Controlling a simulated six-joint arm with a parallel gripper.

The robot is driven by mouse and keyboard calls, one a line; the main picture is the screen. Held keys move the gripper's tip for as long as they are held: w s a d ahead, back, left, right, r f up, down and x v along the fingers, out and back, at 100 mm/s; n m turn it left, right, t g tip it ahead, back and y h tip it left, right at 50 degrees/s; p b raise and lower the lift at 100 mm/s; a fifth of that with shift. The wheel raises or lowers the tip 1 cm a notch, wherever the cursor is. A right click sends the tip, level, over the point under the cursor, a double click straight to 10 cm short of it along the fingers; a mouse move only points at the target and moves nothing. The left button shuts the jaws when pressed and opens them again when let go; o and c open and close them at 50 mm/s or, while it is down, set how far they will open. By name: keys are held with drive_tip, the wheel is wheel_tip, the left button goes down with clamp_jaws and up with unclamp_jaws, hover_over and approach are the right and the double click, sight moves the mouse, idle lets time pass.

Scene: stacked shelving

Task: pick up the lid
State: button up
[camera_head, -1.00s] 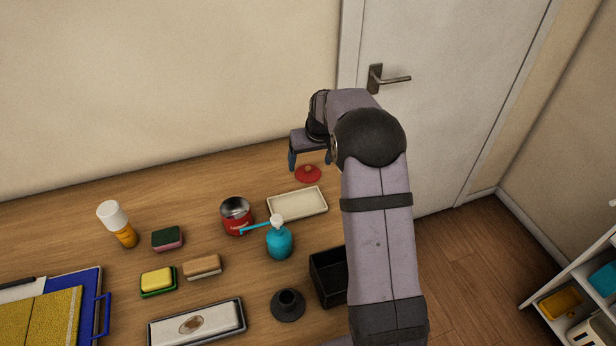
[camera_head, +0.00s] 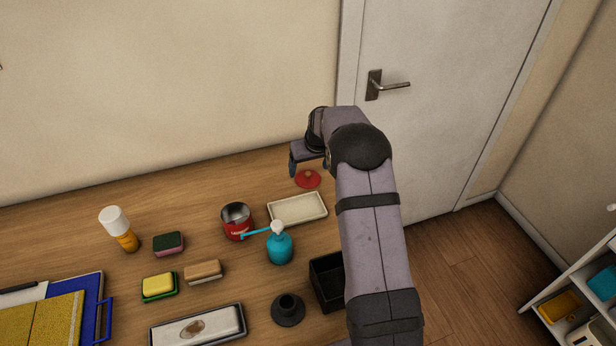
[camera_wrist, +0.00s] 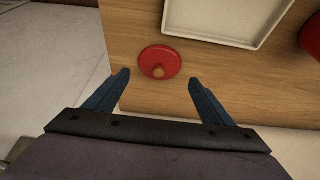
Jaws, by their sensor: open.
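The lid (camera_head: 308,179) is a small red disc with a tan knob. It lies flat on the wooden table near the back edge, behind the cream tray. In the wrist view the lid (camera_wrist: 160,62) lies a little beyond my fingertips, centred roughly between them. My gripper (camera_head: 308,170) is above and close to the lid, its jaws apart and empty. In the wrist view both fingers of my gripper (camera_wrist: 158,80) show, spread wide. A red can (camera_head: 237,222), open at the top, stands to the left of the tray.
The cream tray (camera_head: 298,208) lies just in front of the lid. A teal pump bottle (camera_head: 280,249), a black box (camera_head: 327,281) and a dark round holder (camera_head: 288,309) stand nearer. Sponges (camera_head: 168,243) and an orange bottle (camera_head: 126,240) are at left. The wall is close behind.

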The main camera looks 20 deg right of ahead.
sight(309, 175)
drive_tip(key=shift+s+p+x, duration=0.1)
drive_tip(key=shift+p+x, duration=0.4)
drive_tip(key=shift+x, duration=0.6)
drive_tip(key=shift+s+p+x, duration=0.15)
drive_tip(key=shift+p+x, duration=0.3)
drive_tip(key=shift+x, duration=0.6)
drive_tip(key=shift+d+f, duration=0.1)
drive_tip(key=shift+c, duration=0.6)
